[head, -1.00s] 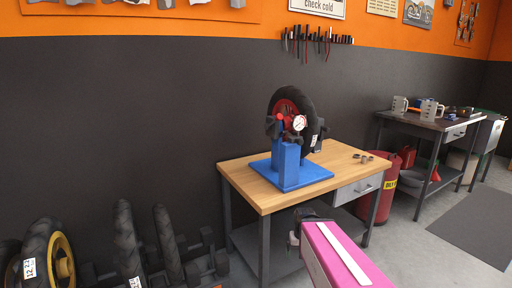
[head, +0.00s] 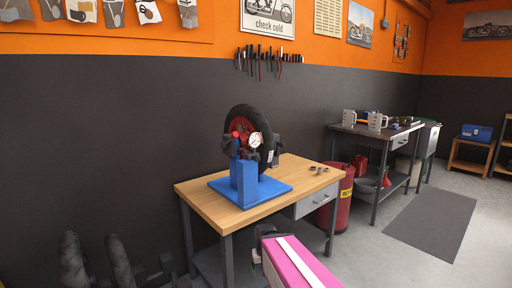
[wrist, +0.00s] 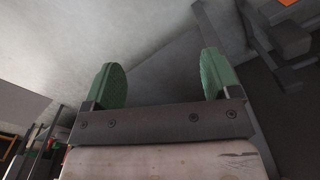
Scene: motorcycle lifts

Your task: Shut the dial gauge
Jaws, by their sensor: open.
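The dial gauge (head: 255,139) has a round white face and sits at the front of a wheel with a black tyre (head: 262,122) and red hub. The wheel is held on a blue stand (head: 247,185) on the wooden workbench (head: 212,207). I cannot tell from here how far the gauge is swung. My gripper (wrist: 158,82) shows in the wrist view with its two green fingers wide apart and nothing between them. It points at bare grey surfaces, away from the gauge. In the head view my pink arm link is in front of the bench, and the gripper's fingers are not clear there.
Small metal parts (head: 318,170) lie on the bench's right side above a grey drawer (head: 318,201). A red drum (head: 340,205) stands right of the bench. A second table (head: 372,130) with grey mugs is farther right. Tyres (head: 75,262) stand at lower left. Open floor lies at right.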

